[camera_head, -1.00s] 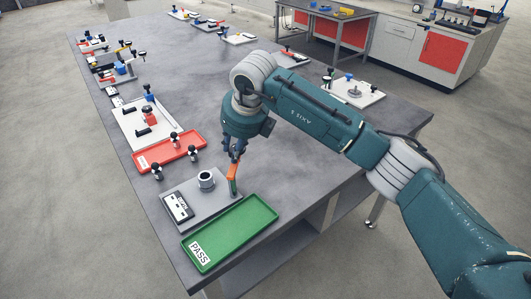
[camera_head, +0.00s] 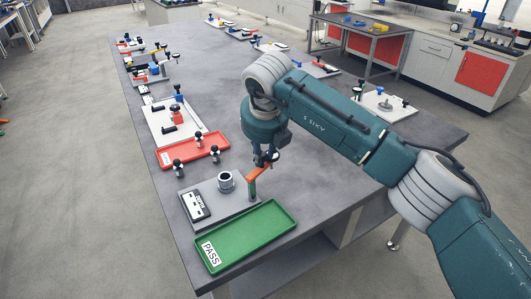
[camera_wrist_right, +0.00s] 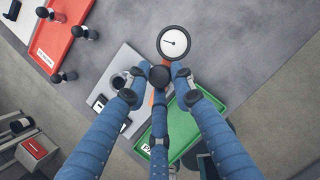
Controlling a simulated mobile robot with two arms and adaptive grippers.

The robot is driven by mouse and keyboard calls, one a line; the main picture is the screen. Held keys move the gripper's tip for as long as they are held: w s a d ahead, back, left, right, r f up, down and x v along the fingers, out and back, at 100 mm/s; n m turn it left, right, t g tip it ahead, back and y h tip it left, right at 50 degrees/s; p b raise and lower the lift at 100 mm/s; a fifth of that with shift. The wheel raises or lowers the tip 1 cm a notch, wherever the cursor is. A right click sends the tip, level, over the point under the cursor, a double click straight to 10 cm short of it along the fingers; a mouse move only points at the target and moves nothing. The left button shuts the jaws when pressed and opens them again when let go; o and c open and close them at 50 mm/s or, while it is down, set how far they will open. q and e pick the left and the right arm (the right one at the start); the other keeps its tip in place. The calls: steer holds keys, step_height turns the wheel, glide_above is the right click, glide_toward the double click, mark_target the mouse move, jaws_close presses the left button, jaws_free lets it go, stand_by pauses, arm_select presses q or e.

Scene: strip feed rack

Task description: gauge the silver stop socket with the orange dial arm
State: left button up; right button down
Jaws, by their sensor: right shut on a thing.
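The silver stop socket (camera_head: 226,181) is an upright open cylinder on a grey base plate (camera_head: 234,209). In the right wrist view, the socket (camera_wrist_right: 119,81) lies left of my fingers. My right gripper (camera_head: 266,158) is above the arm. In the right wrist view, my right gripper (camera_wrist_right: 159,80) is shut around a black knob (camera_wrist_right: 159,76), beside a round white dial (camera_wrist_right: 174,42). The fingers partly hide the orange arm. My left gripper is not in view.
A green PASS tray (camera_head: 252,242) lies in front of the plate, and a red tray (camera_head: 192,151) behind it. Black-knobbed pieces (camera_head: 179,167) stand near the red tray. A label block (camera_head: 195,204) is on the plate's left. The table's middle is clear.

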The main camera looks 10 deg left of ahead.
steer(key=shift+w+d+r, duration=0.1)
steer(key=shift+w+r, duration=0.15)
steer(key=shift+r, duration=0.1)
steer(key=c, duration=1.7)
jaws_free()
steer(key=shift+o, duration=1.1)
steer(key=shift+f, duration=0.15)
steer(key=shift+s, duration=0.1)
steer(key=v, duration=1.2)
steer(key=shift+f, duration=0.1)
